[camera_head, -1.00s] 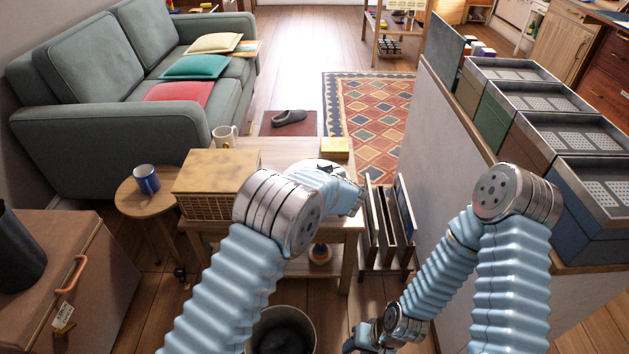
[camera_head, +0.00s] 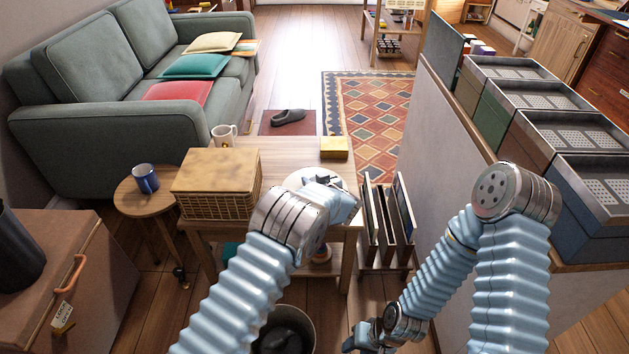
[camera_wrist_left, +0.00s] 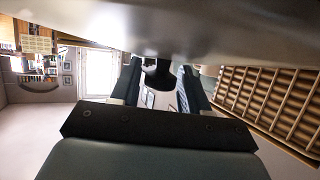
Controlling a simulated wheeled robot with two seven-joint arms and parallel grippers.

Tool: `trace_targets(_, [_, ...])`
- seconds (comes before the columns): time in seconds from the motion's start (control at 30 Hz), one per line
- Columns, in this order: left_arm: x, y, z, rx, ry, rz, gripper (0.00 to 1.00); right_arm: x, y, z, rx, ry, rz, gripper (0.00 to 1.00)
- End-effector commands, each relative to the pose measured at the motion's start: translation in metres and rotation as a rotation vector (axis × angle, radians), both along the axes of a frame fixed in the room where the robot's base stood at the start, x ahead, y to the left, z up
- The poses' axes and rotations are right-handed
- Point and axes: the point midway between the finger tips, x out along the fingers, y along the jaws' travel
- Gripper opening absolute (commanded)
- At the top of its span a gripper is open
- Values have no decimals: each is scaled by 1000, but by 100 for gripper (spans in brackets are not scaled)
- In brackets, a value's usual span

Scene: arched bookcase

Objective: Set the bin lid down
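The bin lid is a pale round disc (camera_head: 297,180) in the head view, by the front edge of the low wooden table and partly hidden behind my left gripper (camera_head: 345,200). In the left wrist view its blurred silvery surface (camera_wrist_left: 190,28) fills the top. There the fingers of my left gripper (camera_wrist_left: 160,88) stand on both sides of its black knob (camera_wrist_left: 157,70) and appear shut on it. I cannot tell whether the lid touches the table. The open bin (camera_head: 307,320) stands on the floor below, partly behind my left arm. My right gripper (camera_head: 358,343) is low, its opening unclear.
The table (camera_head: 285,152) also carries a wicker box (camera_head: 215,180), a white mug (camera_head: 224,134) and a yellow box (camera_head: 334,147). A rack of upright panels (camera_head: 385,225) stands right of it. A blue mug (camera_head: 145,178) is on a round side table. Trays line the right-hand ledge.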

Motion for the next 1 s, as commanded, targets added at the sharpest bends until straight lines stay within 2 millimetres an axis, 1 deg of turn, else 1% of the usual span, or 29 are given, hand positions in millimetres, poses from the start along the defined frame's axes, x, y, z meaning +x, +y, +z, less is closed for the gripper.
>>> trace_targets(0.03, [0,0,0,0,0,0,53,0,0,0,0,0,0,43])
trace_targets(0.07, [0,0,0,0,0,0,57,0,0,0,0,0,0,43])
trace_targets(0.1, [0,0,0,0,0,0,59,0,0,0,0,0,0,43])
trace_targets(0.3, [0,0,1,0,0,0,59,0,0,0,0,0,0,43])
trace_targets(0.4, [0,0,6,0,-1,0,59,0,0,4,0,0,0,43])
trace_targets(0.47, [-5,-3,7,-1,0,-1,59,0,0,2,0,0,0,43])
trace_targets(0.57, [-20,-10,13,1,-1,-2,59,0,0,1,0,0,0,43])
trace_targets(0.8, [-69,-30,34,0,0,-2,59,0,0,-1,0,0,0,43])
trace_targets(0.9, [-85,-36,41,-1,0,-2,59,0,0,-1,0,0,0,43])
trace_targets(1.0, [-96,-40,45,0,1,0,59,0,0,-1,0,0,0,43])
